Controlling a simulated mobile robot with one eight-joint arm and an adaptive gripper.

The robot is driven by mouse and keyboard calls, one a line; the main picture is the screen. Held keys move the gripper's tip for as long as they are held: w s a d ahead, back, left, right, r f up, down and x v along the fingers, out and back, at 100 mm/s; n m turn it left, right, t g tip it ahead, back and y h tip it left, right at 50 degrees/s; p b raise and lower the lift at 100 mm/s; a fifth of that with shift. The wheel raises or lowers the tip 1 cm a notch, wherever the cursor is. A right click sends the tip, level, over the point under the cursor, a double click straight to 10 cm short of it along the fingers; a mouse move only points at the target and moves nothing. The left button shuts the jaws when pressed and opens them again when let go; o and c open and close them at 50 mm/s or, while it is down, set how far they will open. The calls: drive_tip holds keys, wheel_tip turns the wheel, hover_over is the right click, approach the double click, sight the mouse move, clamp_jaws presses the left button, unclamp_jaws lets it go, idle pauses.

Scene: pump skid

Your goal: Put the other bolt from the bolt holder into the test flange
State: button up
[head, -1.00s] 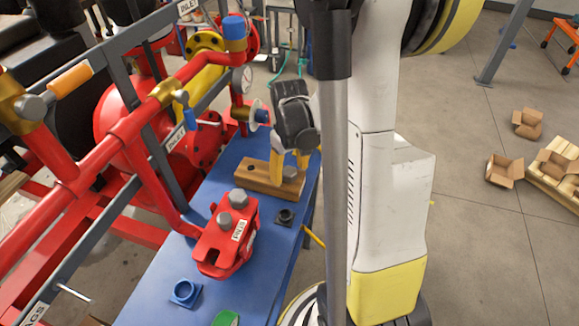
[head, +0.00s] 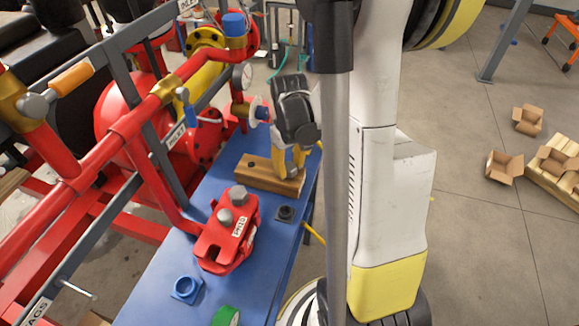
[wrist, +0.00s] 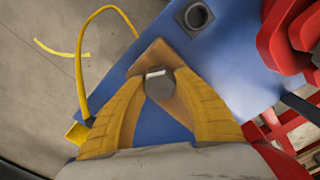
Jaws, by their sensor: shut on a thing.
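The bolt holder is a wooden block (head: 255,178) on the blue bench, with a dark empty hole near its left end. My gripper (head: 289,170) is over its right end, fingers pointing down. In the wrist view the yellow fingers (wrist: 160,82) are closed on a grey hex bolt head (wrist: 158,74) at the wooden block (wrist: 148,58). The bolt seems to be still in the holder; its shank is hidden. The red test flange (head: 212,248) stands nearer on the bench, with two grey bolt heads on top and an open slot at its front.
A small black socket piece (head: 285,213) sits between holder and flange. A blue ring fitting (head: 186,289) and a green roll (head: 226,316) lie nearer. Red pipework (head: 130,125) with a grey frame borders the bench on the left.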

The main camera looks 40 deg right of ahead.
drive_tip(key=shift+r+p, duration=2.25)
drive_tip(key=shift+r, duration=1)
drive_tip(key=shift+f, duration=0.1)
